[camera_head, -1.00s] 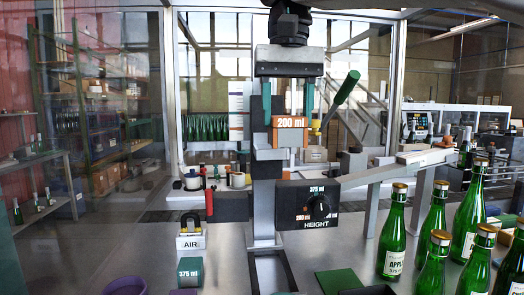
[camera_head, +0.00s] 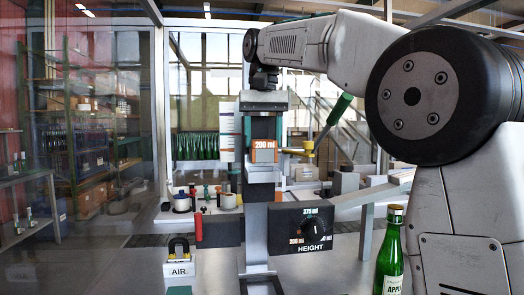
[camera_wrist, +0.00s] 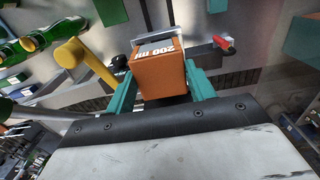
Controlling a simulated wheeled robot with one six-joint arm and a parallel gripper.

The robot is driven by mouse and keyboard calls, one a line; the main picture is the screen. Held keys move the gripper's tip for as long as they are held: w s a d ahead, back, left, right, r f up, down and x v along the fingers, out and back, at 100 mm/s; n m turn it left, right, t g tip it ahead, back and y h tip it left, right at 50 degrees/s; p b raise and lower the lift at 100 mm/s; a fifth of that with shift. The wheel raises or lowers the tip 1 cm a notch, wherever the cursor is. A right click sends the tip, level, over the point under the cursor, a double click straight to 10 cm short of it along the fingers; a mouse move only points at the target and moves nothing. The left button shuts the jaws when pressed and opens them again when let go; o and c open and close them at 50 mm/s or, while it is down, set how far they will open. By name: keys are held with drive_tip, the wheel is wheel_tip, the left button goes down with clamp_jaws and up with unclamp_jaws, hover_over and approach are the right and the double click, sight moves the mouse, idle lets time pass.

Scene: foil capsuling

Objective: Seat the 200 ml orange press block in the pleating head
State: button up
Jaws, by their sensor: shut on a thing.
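The orange press block (camera_head: 263,128), marked 200 ml, is between the two teal fingers of my gripper (camera_head: 263,133) in the head view. My gripper is shut on it from its two sides. In the wrist view the block (camera_wrist: 163,76) sits between the fingertips (camera_wrist: 163,88), with its label and a grey piece at its far side. The pleating machine's grey metal head and column (camera_head: 258,175) lie just below the block in the head view. A grey part covers the block's lower front. I cannot tell whether the block touches the head.
A green-handled lever (camera_head: 338,110) with a yellow part rises right of the block. The HEIGHT dial box (camera_head: 301,228) is below right. A padlocked AIR block (camera_head: 180,260) stands at lower left. A green bottle (camera_head: 389,255) stands at lower right, near my arm.

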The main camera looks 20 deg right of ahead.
sight(264, 156)
drive_tip(key=shift+w+d, duration=0.15)
drive_tip(key=shift+w, duration=0.3)
drive_tip(key=shift+f, duration=1.8)
drive_tip(key=o, duration=1)
drive_tip(key=shift+o, duration=0.2)
drive_tip(key=shift+r, duration=0.1)
drive_tip(key=shift+o, duration=0.4)
wheel_tip(264, 156, up, 7)
drive_tip(key=shift+f, duration=0.15)
drive_tip(key=shift+s+a+r, duration=0.15)
drive_tip(key=shift+s+r, duration=0.3)
drive_tip(key=shift+r, duration=0.1)
drive_tip(key=shift+s+a+r, duration=0.15)
drive_tip(key=shift+s+r, duration=0.25)
drive_tip(key=shift+r, duration=0.1)
drive_tip(key=s+t, duration=0.2)
drive_tip(key=s, duration=0.3)
drive_tip(key=w+f, duration=0.1)
drive_tip(key=f, duration=0.2)
drive_tip(key=w+f+t, duration=0.1)
drive_tip(key=w+f, duration=0.1)
drive_tip(key=f, duration=0.2)
drive_tip(key=w+f+t, duration=0.1)
drive_tip(key=w+f, duration=0.1)
drive_tip(key=f, duration=0.1)
drive_tip(key=shift+w+d+f+h, duration=0.1)
drive_tip(key=shift+d+f+h, duration=0.1)
drive_tip(key=shift+h, duration=0.2)
